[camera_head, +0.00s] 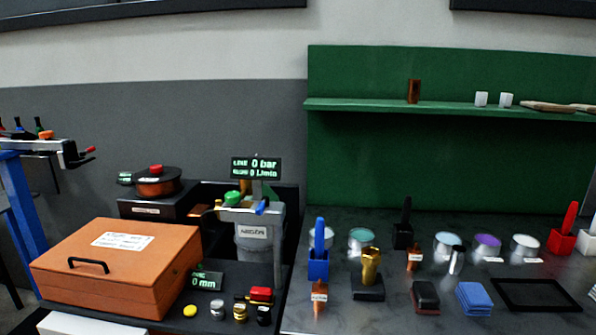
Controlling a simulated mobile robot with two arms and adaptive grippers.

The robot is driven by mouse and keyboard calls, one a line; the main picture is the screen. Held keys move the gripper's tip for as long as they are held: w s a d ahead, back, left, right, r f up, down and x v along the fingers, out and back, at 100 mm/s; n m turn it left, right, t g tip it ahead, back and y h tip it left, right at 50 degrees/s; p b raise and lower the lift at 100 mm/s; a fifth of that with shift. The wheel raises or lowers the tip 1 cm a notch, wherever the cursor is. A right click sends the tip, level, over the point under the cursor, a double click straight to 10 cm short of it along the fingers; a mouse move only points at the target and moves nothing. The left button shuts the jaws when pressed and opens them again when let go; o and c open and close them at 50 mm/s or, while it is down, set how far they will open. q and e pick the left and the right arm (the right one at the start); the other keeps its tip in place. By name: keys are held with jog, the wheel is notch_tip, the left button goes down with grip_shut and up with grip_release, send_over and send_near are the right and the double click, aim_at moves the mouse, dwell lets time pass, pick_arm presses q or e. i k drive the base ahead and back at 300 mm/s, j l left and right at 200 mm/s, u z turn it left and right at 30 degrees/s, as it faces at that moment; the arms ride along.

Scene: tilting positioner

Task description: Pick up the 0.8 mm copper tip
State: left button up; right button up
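Two small copper-coloured pieces with pale labels stand on the dark right-hand table. One copper piece (319,298) is near the table's front left, in front of a blue holder (318,262). The other copper piece (414,257) is farther back, near a black holder (402,232). The labels are too small to read, so I cannot tell which, if either, is the 0.8 mm tip. A larger copper cylinder (413,91) stands on the green shelf. Neither of my grippers is in view.
A brass piece on a black base (368,288), several round tins (361,240), a blue pad stack (474,298) and an empty black frame (536,294) crowd the right table. An orange case (118,270) and a grey cylinder labelled ARGON (250,234) are at left.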

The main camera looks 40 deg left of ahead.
aim_at(415, 255)
jog(key=u, duration=1.1)
jog(key=i+j+u, duration=0.65)
jog(key=i+u, duration=0.3)
jog(key=k, duration=0.1)
